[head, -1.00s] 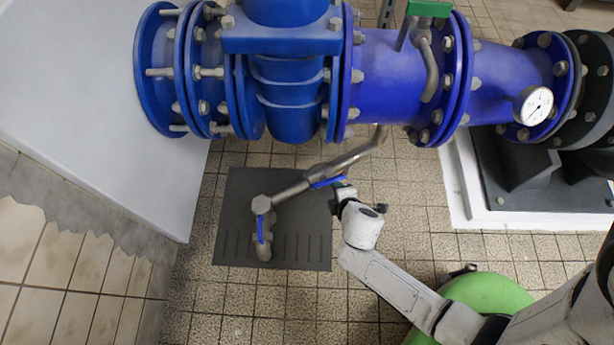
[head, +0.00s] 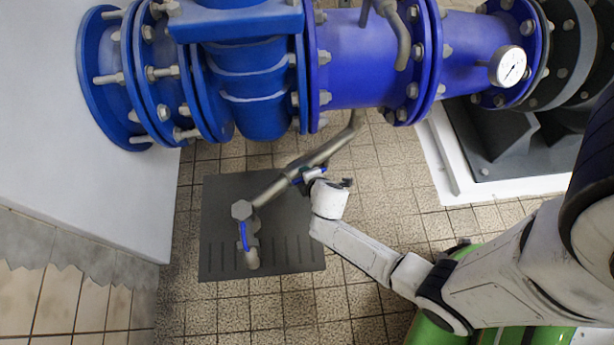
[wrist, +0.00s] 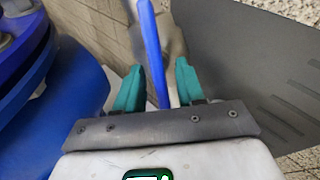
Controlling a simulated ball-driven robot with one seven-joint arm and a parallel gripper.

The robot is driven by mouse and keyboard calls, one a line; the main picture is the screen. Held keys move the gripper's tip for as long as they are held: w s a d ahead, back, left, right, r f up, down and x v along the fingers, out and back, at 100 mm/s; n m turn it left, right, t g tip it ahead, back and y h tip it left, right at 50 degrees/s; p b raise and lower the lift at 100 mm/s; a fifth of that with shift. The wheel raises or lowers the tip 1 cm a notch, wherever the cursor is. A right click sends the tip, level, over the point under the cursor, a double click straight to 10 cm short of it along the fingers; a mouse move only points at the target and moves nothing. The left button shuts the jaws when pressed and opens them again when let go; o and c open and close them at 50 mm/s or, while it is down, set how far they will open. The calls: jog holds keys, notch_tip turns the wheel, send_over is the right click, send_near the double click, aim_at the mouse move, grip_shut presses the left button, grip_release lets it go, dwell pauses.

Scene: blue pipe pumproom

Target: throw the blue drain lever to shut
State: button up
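A bare metal drain pipe (head: 276,190) slants down from below the big blue pipe. A blue lever (head: 299,180) sits on its upper part, right at my gripper (head: 315,178). In the wrist view this blue lever (wrist: 151,50) runs between the two teal fingers of my gripper (wrist: 158,75). The fingers are open, with gaps visible on both sides of the lever. A second blue lever (head: 244,236) sits on the pipe's lower end, apart from my gripper. Part of the first lever is hidden by my gripper in the head view.
The large blue pipe (head: 360,75) with bolted flanges and a gauge (head: 508,66) spans the top. A dark floor plate (head: 290,255) lies under the drain pipe. A white wall block (head: 110,200) stands at left. Tiled floor is clear around the plate's right side.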

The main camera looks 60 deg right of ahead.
jog(key=shift+c, duration=0.3)
grip_shut()
jog(key=shift+r+m+p, duration=0.15)
jog(key=shift+m+p, duration=0.2)
jog(key=shift+m, duration=0.05)
jog(key=m+p, duration=0.1)
jog(key=m, duration=0.1)
jog(key=shift+w+d+r+m+g+y+p, duration=0.1)
jog(key=shift+d+r+m+g+y+p, duration=0.05)
jog(key=shift+m+g+y+p, duration=0.2)
jog(key=m+p, duration=0.1)
jog(key=m, duration=0.1)
jog(key=m+p, duration=0.1)
jog(key=m, duration=0.1)
jog(key=shift+d+r+m+y, duration=0.15)
jog(key=shift+d+m+y, duration=0.1)
jog(key=shift+y, duration=0.1)
jog(key=m+p, duration=0.2)
jog(key=m, duration=0.1)
jog(key=shift+d+y, duration=0.15)
jog(key=shift+y, duration=0.25)
jog(key=shift+d+m+y+p, duration=0.15)
jog(key=shift+m+y+p, duration=0.35)
jog(key=shift+m, duration=1.3)
